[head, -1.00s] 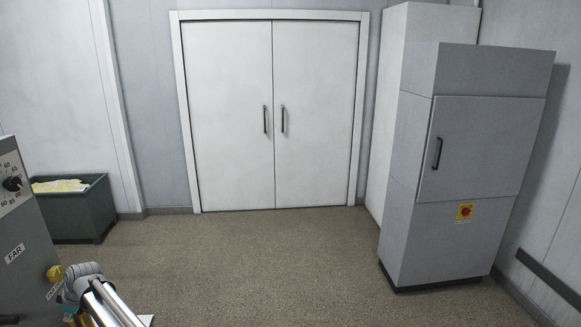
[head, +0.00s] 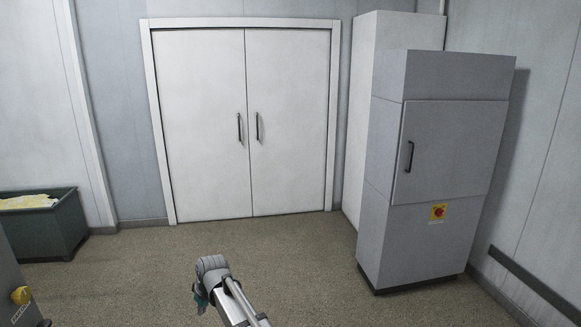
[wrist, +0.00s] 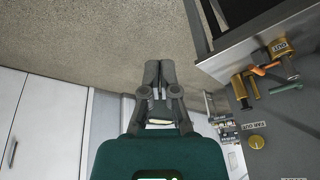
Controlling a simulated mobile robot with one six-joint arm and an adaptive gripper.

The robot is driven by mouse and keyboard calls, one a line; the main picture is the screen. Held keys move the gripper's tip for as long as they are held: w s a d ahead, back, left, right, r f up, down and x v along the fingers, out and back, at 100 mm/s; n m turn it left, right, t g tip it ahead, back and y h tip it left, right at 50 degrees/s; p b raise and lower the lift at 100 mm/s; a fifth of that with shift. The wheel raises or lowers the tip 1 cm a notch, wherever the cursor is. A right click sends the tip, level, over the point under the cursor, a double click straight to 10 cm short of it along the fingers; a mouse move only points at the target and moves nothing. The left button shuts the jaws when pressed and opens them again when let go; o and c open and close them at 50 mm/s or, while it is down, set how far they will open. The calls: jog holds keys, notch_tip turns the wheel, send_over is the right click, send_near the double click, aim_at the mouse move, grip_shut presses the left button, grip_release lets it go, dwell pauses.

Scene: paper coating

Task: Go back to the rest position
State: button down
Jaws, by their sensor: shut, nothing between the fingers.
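My gripper (wrist: 159,74) shows in the wrist view with its two dark fingers together and nothing between them. It points over the speckled floor, clear of the grey machine panel on the right. In the head view my arm reaches up from the bottom middle over bare floor; the gripper's fingers cannot be made out there.
A grey machine with a yellow knob (head: 21,295) stands at the lower left; its panel (wrist: 262,120) carries brass fittings. A green bin (head: 50,229) stands behind it. A grey cabinet (head: 440,170) stands right of closed double doors (head: 247,125). The floor between is clear.

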jog(key=s+d+m+h, duration=0.25)
jog(key=d+m, duration=0.35)
jog(key=d, duration=2.1)
jog(key=s+d+m, duration=0.3)
jog(key=s+d, duration=0.2)
jog(key=d, duration=0.4)
jog(key=s+d+f+m+g+h, duration=0.1)
jog(key=s+d+m, duration=0.1)
jog(key=s+d, duration=0.3)
jog(key=d, duration=0.4)
jog(key=shift+s+m, duration=0.4)
